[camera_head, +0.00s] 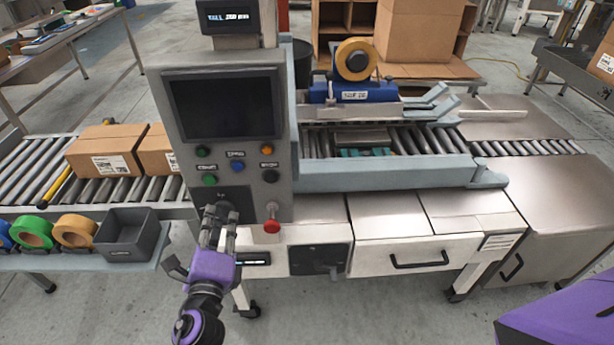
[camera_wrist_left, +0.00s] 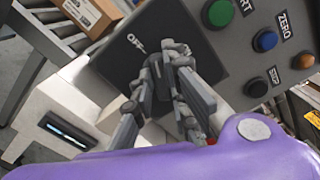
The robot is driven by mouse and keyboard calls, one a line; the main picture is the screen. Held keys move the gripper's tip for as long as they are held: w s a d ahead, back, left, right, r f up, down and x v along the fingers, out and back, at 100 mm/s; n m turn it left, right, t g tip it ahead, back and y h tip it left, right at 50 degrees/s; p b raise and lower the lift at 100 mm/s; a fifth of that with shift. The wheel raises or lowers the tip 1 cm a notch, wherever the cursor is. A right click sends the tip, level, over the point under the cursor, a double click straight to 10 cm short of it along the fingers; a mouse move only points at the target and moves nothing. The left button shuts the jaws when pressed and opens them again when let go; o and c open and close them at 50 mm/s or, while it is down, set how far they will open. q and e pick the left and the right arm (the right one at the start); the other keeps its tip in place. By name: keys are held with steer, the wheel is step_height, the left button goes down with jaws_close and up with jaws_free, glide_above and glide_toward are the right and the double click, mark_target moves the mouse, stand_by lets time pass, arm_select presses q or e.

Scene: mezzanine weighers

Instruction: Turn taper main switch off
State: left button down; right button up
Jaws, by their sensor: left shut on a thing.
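The taper's grey control panel (camera_head: 277,190) stands in the middle of the head view. Its main switch is a dark rotary knob (camera_wrist_left: 161,82) on a black plate (camera_wrist_left: 112,63) marked OFF. In the head view only part of this black plate (camera_head: 238,194) shows, at the panel's lower left. My left gripper (camera_head: 217,216) reaches up to it. In the left wrist view the fingers of this gripper (camera_wrist_left: 166,62) are closed around the knob and hide much of it. The plate's other markings are covered. My right gripper is out of view.
A red stop button (camera_head: 272,226) sits right of my left gripper, and green, blue and orange buttons are above. A dark bin (camera_head: 128,238) and tape rolls (camera_head: 75,231) stand on a shelf at left. Boxes (camera_head: 107,148) lie on the roller conveyor.

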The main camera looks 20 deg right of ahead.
arm_select(q)
steer(key=n, duration=0.5)
steer(key=shift+f, duration=0.15)
steer(key=shift+n, duration=0.4)
steer(key=c, duration=1.7)
jaws_free()
